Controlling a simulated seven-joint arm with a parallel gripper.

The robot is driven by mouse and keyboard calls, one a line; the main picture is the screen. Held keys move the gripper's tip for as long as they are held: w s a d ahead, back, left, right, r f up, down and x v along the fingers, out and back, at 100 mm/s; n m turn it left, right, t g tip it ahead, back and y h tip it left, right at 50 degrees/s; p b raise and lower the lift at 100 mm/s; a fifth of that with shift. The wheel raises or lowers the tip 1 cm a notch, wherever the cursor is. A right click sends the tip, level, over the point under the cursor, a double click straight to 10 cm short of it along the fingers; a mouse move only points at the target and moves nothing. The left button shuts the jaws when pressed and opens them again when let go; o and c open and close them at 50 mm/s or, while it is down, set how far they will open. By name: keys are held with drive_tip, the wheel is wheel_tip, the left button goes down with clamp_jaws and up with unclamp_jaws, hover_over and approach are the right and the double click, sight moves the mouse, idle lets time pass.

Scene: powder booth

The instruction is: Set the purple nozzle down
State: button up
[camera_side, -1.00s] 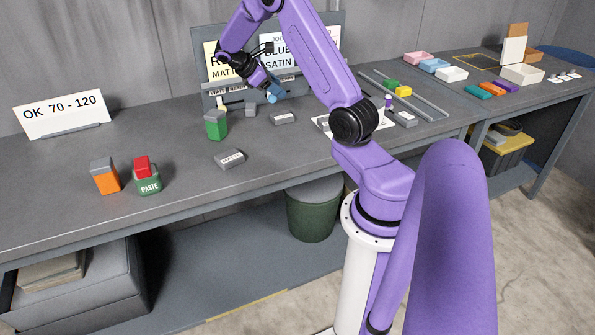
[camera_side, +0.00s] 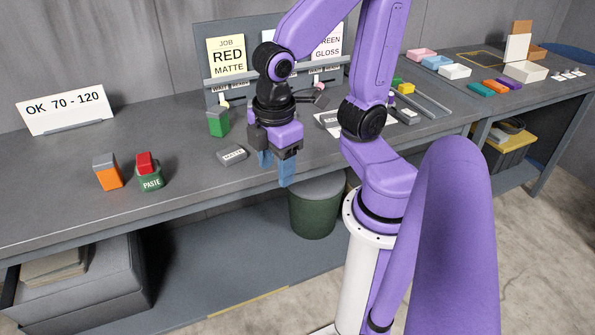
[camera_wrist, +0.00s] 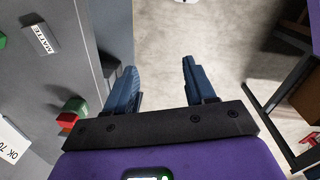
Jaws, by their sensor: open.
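My gripper (camera_side: 276,172) points down near the front edge of the grey workbench (camera_side: 200,185). Its two blue fingers are apart, with nothing between them; the wrist view shows the empty gap (camera_wrist: 159,75) with concrete floor beneath. A small purple piece (camera_side: 391,98), which may be the purple nozzle, stands at the white sheet (camera_side: 381,120) to the right of my gripper, close behind my arm. It is too small to make out its shape. The wrist view does not show it.
A grey MATTE block (camera_side: 232,155) lies left of my gripper, with a green block (camera_side: 217,122) behind it. A job board (camera_side: 213,70) stands behind. A green bin (camera_side: 315,208) is below the bench.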

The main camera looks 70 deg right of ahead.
drive_tip(key=shift+n+y, duration=0.3)
drive_tip(key=shift+y, duration=0.2)
drive_tip(key=s, duration=0.4)
drive_tip(key=shift+s+a+f, duration=0.15)
drive_tip(key=shift+s+a, duration=0.15)
drive_tip(key=shift+a, duration=0.05)
idle(0.4)
